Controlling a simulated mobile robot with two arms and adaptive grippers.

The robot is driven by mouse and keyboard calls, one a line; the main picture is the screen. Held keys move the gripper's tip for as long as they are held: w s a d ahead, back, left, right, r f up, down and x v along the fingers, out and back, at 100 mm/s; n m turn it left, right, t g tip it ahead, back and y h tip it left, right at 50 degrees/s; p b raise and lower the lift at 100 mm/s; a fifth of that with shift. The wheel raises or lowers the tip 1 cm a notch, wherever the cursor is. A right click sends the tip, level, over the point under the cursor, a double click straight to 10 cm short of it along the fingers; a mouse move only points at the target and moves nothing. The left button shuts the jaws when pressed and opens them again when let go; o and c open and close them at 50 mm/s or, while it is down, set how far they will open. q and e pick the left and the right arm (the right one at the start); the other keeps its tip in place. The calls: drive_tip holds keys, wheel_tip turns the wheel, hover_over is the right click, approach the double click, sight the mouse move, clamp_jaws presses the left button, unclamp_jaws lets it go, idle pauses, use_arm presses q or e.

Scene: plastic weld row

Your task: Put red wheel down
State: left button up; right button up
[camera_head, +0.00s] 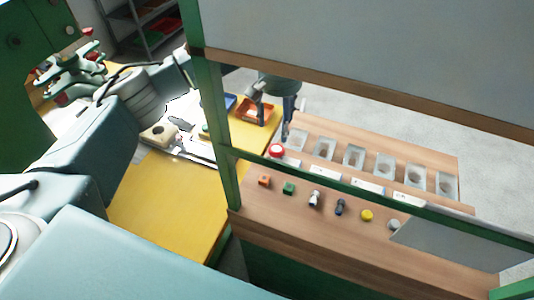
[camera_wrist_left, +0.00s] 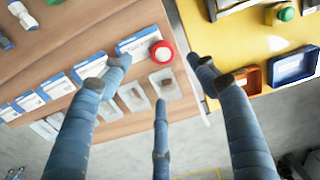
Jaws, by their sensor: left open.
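The red wheel (camera_head: 277,150), a round red piece with a white centre, rests at the left end of the wooden rack (camera_head: 450,170), by the first clear tray (camera_head: 297,140). In the left wrist view the red wheel (camera_wrist_left: 161,51) lies at the end of a white label card, beside the tray nearest the yellow table. My left gripper (camera_head: 284,115) is just behind the wheel in the head view. In the left wrist view its blue fingers (camera_wrist_left: 160,78) are spread, with the wheel showing between them; nothing is held. My right gripper is not in view.
A row of clear trays (camera_head: 384,165) with label cards runs rightward. Several small parts, including an orange block (camera_head: 264,181) and yellow disc (camera_head: 367,215), stand in front. A green frame post (camera_head: 222,130) is near my left arm. The yellow table (camera_head: 170,205) holds an orange bin (camera_head: 256,108).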

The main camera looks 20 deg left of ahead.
use_arm(q)
drive_tip(key=b, duration=0.3)
hover_over(277, 148)
drive_tip(key=f, duration=0.5)
drive_tip(key=shift+s+d+f, duration=0.15)
drive_tip(key=shift+s+f, duration=0.05)
drive_tip(key=shift+f, duration=0.15)
drive_tip(key=f, duration=0.2)
drive_tip(key=f+b, duration=0.1)
drive_tip(key=f, duration=0.2)
drive_tip(key=shift+w+a+f, duration=0.1)
drive_tip(key=shift+a+f, duration=0.05)
drive_tip(key=shift+a, duration=0.05)
drive_tip(key=shift+c, duration=1)
drive_tip(key=c, duration=1.1)
drive_tip(key=shift+r, duration=0.2)
